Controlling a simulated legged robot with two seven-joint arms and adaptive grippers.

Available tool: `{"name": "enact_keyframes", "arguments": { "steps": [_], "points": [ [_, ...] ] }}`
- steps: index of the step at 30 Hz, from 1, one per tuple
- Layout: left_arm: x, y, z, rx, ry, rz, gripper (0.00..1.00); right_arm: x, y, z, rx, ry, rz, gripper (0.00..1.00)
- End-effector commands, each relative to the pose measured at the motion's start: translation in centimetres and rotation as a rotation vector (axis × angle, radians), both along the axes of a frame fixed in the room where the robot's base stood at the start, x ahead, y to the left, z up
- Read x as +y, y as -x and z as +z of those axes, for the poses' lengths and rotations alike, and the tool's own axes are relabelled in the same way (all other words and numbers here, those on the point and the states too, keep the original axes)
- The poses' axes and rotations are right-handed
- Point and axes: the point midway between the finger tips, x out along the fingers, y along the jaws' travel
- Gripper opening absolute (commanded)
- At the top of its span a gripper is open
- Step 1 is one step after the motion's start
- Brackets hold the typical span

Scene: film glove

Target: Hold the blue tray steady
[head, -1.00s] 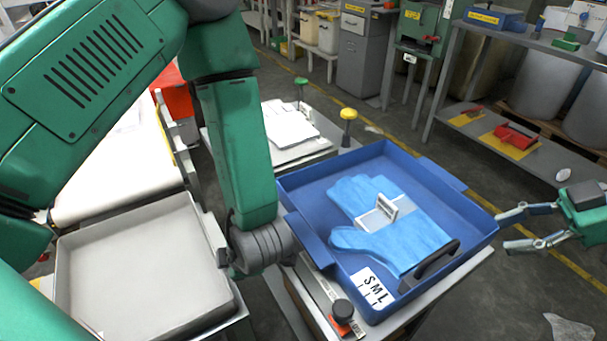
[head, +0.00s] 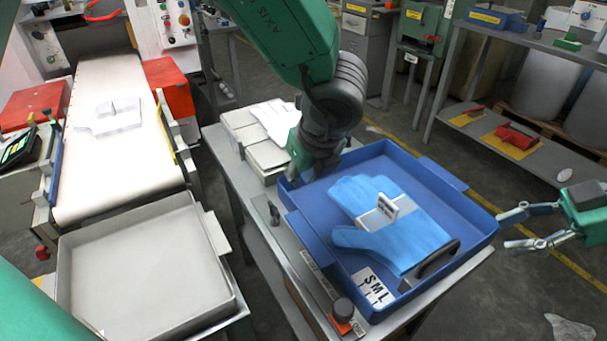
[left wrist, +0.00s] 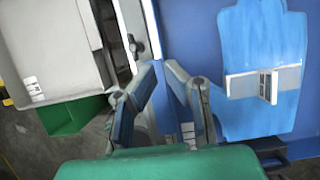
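The blue tray (head: 432,182) sits on a grey table, with a light-blue glove (head: 425,238) lying flat inside it. A white bracket-like piece (head: 388,208) lies across the glove. My left gripper (head: 298,172) is at the tray's far left corner, its fingers mostly hidden by the wrist. In the left wrist view its fingertips (left wrist: 165,64) lean close together beside the tray's edge (left wrist: 180,20); whether they grip the wall cannot be told. My right gripper (head: 508,230) is open and empty, just right of the tray's right corner.
A grey empty tray (head: 150,265) stands at left below a conveyor (head: 120,165) carrying a white glove shape. White stacks (head: 262,135) lie behind the blue tray's left corner. A black handle (head: 432,262) and an SML card (head: 372,287) are at the tray's front.

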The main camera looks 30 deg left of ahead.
Motion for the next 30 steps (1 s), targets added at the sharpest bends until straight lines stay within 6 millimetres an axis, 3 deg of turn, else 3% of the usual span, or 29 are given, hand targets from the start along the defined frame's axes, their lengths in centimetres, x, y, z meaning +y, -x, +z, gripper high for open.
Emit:
{"name": "enact_keyframes", "arguments": {
  "steps": [5,21,30],
  "points": [
    [0.5,-0.4,-1.7,-0.001,0.002,0.001,0.09,0.0,0.0,0.0,0.001,0.0,0.001,0.34],
    [3.8,-2.3,-10.8,-0.002,0.0,-0.002,0.09,0.0,0.0,0.0,0.0,0.0,0.0,0.34],
    [4.4,-2.7,-12.5,-0.003,0.002,-0.001,0.09,0.0,0.1,0.0,-0.001,0.0,0.001,0.34]
  ]
}}
